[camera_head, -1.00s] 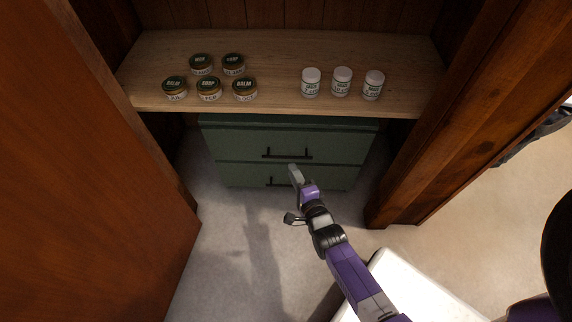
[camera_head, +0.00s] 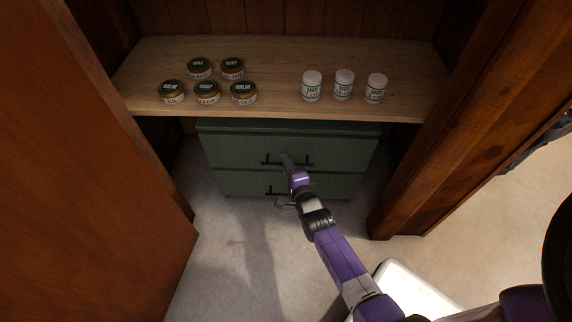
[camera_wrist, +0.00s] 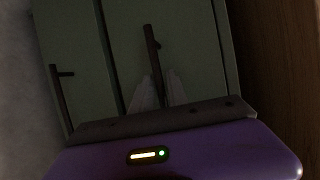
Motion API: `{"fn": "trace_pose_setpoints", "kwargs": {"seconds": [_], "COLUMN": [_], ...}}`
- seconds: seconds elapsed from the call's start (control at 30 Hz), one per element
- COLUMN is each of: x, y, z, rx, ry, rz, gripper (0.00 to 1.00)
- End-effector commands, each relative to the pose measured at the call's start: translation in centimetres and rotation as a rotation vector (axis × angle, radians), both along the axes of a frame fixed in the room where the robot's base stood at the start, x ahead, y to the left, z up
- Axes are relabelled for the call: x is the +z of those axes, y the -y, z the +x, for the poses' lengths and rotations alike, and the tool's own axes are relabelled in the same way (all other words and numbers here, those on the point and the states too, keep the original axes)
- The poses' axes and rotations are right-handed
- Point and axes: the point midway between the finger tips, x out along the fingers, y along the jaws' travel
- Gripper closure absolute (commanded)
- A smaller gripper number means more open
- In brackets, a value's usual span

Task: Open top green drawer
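The green drawer unit (camera_head: 225,183) stands under the wooden shelf. Its top drawer (camera_head: 225,145) is closed, with a dark horizontal bar handle (camera_head: 270,161). The lower drawer's similar handle shows just below. My gripper (camera_head: 287,160) is at the top drawer's handle and covers its middle. In the wrist view the top handle (camera_wrist: 151,48) runs between the two pale fingers (camera_wrist: 158,92), which lie close along its two sides with little gap. The lower handle (camera_wrist: 58,92) shows at the left there.
The shelf (camera_head: 280,62) above holds several dark-lidded jars (camera_head: 207,92) and 3 white bottles (camera_head: 343,86). A wooden door (camera_head: 90,180) stands at the left, and a wooden post (camera_head: 440,140) at the right. The floor (camera_head: 240,250) before the drawers is clear.

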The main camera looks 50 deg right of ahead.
Motion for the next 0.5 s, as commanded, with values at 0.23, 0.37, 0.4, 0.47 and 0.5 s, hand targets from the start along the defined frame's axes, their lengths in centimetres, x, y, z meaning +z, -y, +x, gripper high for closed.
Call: {"fn": "trace_pose_setpoints", "kwargs": {"seconds": [0.23,0.37,0.4,0.47,0.5], "x": [0.01,0.02,0.01,0.01,0.01], "y": [-0.03,-0.04,-0.04,-0.05,-0.05], "z": [-0.01,-0.01,-0.01,-0.02,-0.01], "rx": [0.000,0.000,0.000,0.000,0.000], "ry": [0.000,0.000,0.000,0.000,0.000], "rz": [0.000,0.000,0.000,0.000,-0.001], "gripper": [1.00,1.00,1.00,1.00,1.00]}}
